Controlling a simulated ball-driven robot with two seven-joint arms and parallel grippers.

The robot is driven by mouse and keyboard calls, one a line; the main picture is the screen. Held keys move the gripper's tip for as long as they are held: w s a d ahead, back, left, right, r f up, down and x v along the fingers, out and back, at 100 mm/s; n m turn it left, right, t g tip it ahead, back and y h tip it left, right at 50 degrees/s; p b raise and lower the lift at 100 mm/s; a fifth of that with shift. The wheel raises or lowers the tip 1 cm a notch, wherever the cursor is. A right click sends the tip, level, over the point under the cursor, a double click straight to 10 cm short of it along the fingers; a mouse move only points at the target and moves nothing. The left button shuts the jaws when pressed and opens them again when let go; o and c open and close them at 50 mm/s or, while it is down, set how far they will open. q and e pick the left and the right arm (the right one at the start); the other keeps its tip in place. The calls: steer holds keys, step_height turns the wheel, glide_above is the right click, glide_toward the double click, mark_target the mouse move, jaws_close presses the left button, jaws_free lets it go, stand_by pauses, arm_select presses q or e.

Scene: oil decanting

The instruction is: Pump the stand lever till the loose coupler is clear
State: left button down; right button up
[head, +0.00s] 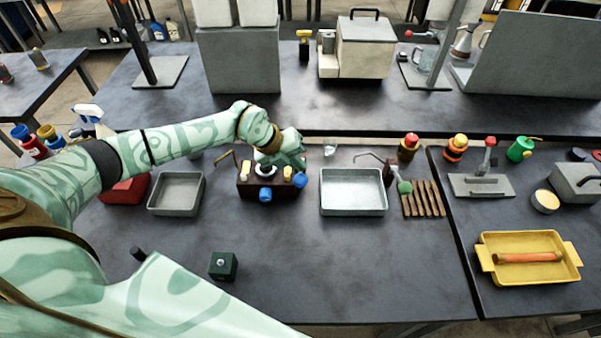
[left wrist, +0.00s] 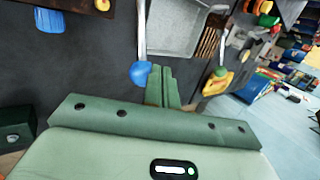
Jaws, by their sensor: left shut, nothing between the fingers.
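A dark brown stand block (head: 252,190) sits on the near table, partly under my left gripper. A blue cylinder (head: 265,194) and yellow pieces (head: 287,173) are on it; I cannot tell which part is the loose coupler. A lever rod (left wrist: 141,35) ends in a blue ball (left wrist: 140,73), which also shows in the head view (head: 300,180) at the stand's right. My left gripper (head: 303,163) is shut and empty above it. In the left wrist view its fingertips (left wrist: 161,70) are right beside the ball; I cannot tell whether they touch. My right gripper is not in view.
Grey trays stand left (head: 175,210) and right (head: 353,211) of the stand. A small dark green box (head: 223,265) with a knob sits in front. Wooden slats (head: 424,212) lie beside the right tray. The table front is mostly clear.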

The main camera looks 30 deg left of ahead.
mark_target(295, 182)
arm_select(q)
steer(key=shift+s+d+f+b, duration=0.2)
steer(key=shift+s+f, duration=0.2)
steer(key=shift+f, duration=0.45)
steer(key=shift+s+d+f+b, duration=0.15)
steer(key=shift+s+f, duration=0.2)
steer(key=shift+f, duration=0.5)
steer(key=shift+s+d+f+b, duration=0.15)
steer(key=shift+s+f, duration=0.25)
steer(key=shift+f, duration=0.45)
stand_by(2.1)
stand_by(0.5)
steer(key=shift+w+a+r+p, duration=0.2)
steer(key=shift+w+r+p, duration=0.3)
steer(key=shift+r, duration=0.4)
steer(key=shift+w+a+r+p, duration=0.15)
steer(key=shift+w+r+p, duration=0.15)
steer(key=shift+r+p, duration=0.5)
steer(key=shift+w+a+r+p, duration=0.2)
steer(key=shift+w+r+p, duration=0.2)
steer(key=shift+r, duration=0.6)
steer(key=shift+w+r, duration=0.15)
steer(key=shift+r, duration=0.2)
